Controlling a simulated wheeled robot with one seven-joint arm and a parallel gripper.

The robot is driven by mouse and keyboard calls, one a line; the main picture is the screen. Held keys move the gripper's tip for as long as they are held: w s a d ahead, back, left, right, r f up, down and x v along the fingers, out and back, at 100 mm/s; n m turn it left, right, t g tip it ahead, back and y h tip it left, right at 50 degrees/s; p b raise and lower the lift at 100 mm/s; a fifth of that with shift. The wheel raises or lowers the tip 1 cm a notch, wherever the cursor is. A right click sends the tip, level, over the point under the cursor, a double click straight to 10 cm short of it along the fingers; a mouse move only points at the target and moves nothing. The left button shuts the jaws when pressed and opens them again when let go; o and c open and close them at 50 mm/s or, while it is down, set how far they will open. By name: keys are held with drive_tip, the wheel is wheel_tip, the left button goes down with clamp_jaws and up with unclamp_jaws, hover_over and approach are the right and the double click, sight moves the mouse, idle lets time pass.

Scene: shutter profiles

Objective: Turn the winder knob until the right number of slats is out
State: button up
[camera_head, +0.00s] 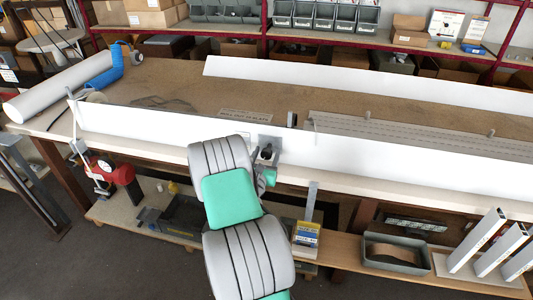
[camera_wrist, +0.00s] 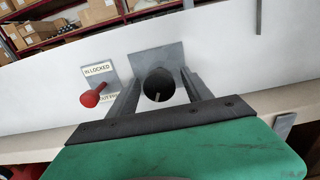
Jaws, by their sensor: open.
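The winder knob (camera_wrist: 158,84) is a dark round cylinder on a grey square plate, fixed to the white front panel. In the head view the knob (camera_head: 267,153) shows just beyond my arm. My gripper (camera_wrist: 157,90) is open, with one finger on each side of the knob; I cannot tell whether they touch it. In the head view the gripper (camera_head: 266,176) is mostly hidden by my arm. A red lever (camera_wrist: 92,97) sits left of the knob, by a plate labelled "IN LOCKED". Grey slats (camera_head: 400,137) lie flat on the bench behind the panel.
A white roll (camera_head: 62,88) lies at the left end. White profiles (camera_head: 477,240) and a grey bin (camera_head: 395,255) stand on the lower right shelf.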

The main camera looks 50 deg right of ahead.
drive_tip(key=shift+c, duration=0.4)
clamp_jaws()
drive_tip(key=shift+m, duration=0.3)
